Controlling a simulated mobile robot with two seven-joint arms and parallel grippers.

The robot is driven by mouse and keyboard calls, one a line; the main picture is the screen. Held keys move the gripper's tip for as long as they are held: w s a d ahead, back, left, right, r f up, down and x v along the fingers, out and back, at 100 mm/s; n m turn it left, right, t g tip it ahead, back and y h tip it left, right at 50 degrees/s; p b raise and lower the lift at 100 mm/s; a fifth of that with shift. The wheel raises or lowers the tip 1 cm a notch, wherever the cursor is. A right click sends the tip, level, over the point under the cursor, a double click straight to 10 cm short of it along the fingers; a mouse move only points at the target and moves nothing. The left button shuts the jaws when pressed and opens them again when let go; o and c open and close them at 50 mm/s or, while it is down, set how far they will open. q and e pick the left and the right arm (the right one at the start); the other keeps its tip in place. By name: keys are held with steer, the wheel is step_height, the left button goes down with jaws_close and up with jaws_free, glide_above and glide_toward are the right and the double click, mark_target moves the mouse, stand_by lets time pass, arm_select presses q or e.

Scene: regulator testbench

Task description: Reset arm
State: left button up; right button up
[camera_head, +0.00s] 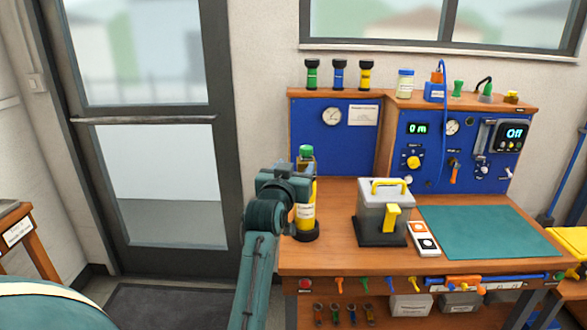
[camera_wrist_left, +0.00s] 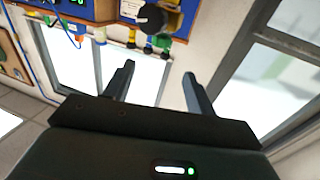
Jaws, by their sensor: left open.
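My left arm rises from the bottom of the head view, and its left gripper (camera_head: 284,178) is at the left end of the workbench, in front of a yellow bottle. In the left wrist view the left gripper (camera_wrist_left: 160,80) shows two dark fingers spread apart with nothing between them. The fingertips are not clear in the head view. My right gripper is not in view.
The yellow bottle (camera_head: 305,217) with a green top stands partly hidden by my gripper. A lidded grey box (camera_head: 372,208) with yellow handles, a white switch block (camera_head: 424,240) and a green mat (camera_head: 490,233) lie to the right. A door (camera_head: 160,245) is left, with free floor before it.

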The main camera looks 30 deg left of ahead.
arm_select(q)
steer(key=shift+f, duration=0.1)
stand_by(0.3)
steer(key=s+d+f+m+g+h+p, duration=0.1)
steer(key=s+d+f+m+h, duration=0.1)
steer(key=s+d+f, duration=0.5)
steer(key=s+d+f+m+g+h+p, duration=0.1)
steer(key=s+d+f+m+g+h, duration=0.15)
steer(key=s+f, duration=0.45)
steer(key=s+d+f+m+g+h+p, duration=0.15)
steer(key=s+d+f, duration=0.3)
steer(key=f, duration=0.55)
steer(key=s+d+f+h, duration=0.1)
steer(key=s+d+f, duration=0.1)
steer(key=s, duration=0.4)
steer(key=s+d+f+g+h, duration=0.1)
steer(key=s+d+f, duration=0.2)
steer(key=s+d, duration=0.2)
steer(key=shift+s+f+g+h, duration=0.2)
steer(key=shift+s+g+h, duration=0.1)
steer(key=shift+s, duration=0.05)
